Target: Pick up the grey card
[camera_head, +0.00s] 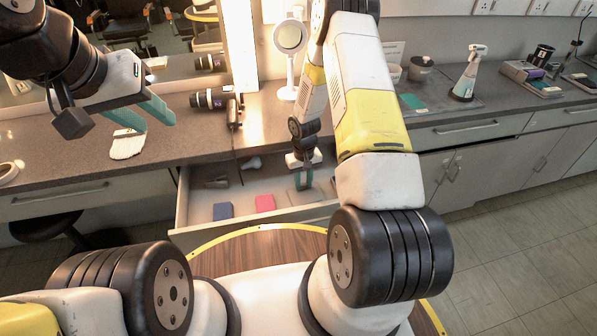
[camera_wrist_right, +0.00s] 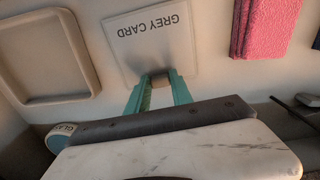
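The grey card (camera_wrist_right: 150,30) is a pale flat rectangle printed "GREY CARD", lying in the open drawer (camera_head: 182,205). My right gripper (camera_wrist_right: 161,76) has two teal fingers with a gap between them, and their tips are at the card's near edge. A dark shadow falls on the card there; I cannot tell whether the fingers touch it. In the head view my right gripper (camera_head: 303,180) reaches down into the drawer, and I cannot make out the card there. My left gripper (camera_head: 145,114) is open and empty above the counter at the left.
A pink cloth (camera_wrist_right: 266,25) lies right of the card and a shallow tray (camera_wrist_right: 42,50) lies left of it. A blue item (camera_head: 222,211) is also in the drawer. A round mirror (camera_head: 290,37) stands behind.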

